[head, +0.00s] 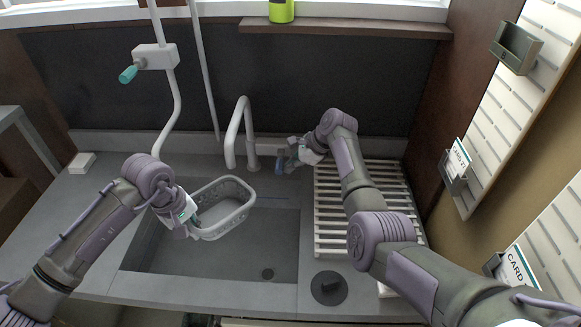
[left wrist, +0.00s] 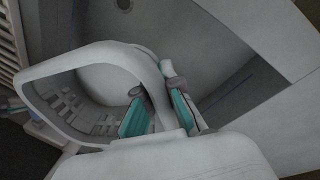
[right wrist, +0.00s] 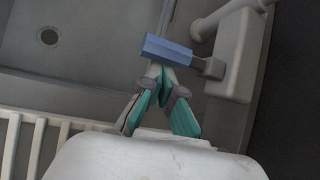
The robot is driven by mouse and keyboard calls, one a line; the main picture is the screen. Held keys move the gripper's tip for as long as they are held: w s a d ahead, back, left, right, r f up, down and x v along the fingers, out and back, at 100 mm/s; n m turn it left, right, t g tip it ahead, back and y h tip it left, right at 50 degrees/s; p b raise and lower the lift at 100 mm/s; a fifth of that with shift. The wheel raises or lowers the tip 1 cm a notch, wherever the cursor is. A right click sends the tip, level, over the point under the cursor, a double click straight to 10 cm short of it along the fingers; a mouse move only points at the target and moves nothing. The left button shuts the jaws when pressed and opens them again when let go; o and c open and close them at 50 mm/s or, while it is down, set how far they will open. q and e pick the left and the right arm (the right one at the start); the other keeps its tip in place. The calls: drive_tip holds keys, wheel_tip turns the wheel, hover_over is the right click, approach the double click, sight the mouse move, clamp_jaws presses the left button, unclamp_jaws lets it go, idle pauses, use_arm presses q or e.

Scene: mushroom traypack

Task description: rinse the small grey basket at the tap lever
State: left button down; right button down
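The small grey basket (head: 222,208) is held over the sink by my left gripper (head: 193,222), which is shut on its rim. In the left wrist view, the basket's wall (left wrist: 95,58) passes between the two teal-padded fingers (left wrist: 160,112). The curved tap spout (head: 243,110) stands just behind the basket; I see no clear water stream. The blue tap lever (head: 280,161) is right of the spout. My right gripper (head: 298,158) is at it. In the right wrist view, its fingertips (right wrist: 162,82) come together just at the lever (right wrist: 168,50); the exact contact is hidden.
The sink (head: 225,262) has a drain at its lower right. A slatted drying rack (head: 330,215) lies to the right, under my right arm. A wall pipe with a teal-handled valve (head: 128,74) hangs behind, left.

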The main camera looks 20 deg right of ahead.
drive_tip(key=s+d+r, duration=0.2)
drive_tip(key=d+r, duration=0.2)
drive_tip(key=d, duration=0.4)
drive_tip(key=f+h, duration=0.1)
drive_tip(key=f, duration=0.1)
drive_tip(key=s+d+f+n+t+h, duration=0.1)
drive_tip(key=f+h, duration=0.1)
drive_tip(key=f+n+h, duration=0.1)
drive_tip(key=f+h, duration=0.1)
drive_tip(key=shift+s+d+t, duration=0.3)
drive_tip(key=shift+d+t, duration=0.05)
drive_tip(key=shift+t, duration=0.05)
drive_tip(key=shift+s+a+f+n+t+h, duration=0.1)
drive_tip(key=shift+s+f+n+t+h, duration=0.1)
drive_tip(key=shift+n+t+h, duration=0.3)
drive_tip(key=shift+s+a+f+n+t+h, duration=0.1)
drive_tip(key=shift+s+n+t+h, duration=0.15)
drive_tip(key=shift+h, duration=0.35)
drive_tip(key=s+a+r+n+t+h, duration=0.2)
drive_tip(key=s+a+r+n+t, duration=0.55)
drive_tip(key=a+r, duration=0.3)
drive_tip(key=w+a+f, duration=0.1)
drive_tip(key=w+f, duration=0.5)
drive_tip(key=w, duration=0.4)
drive_tip(key=shift+w+n+t, duration=0.15)
drive_tip(key=shift+n+t, duration=0.25)
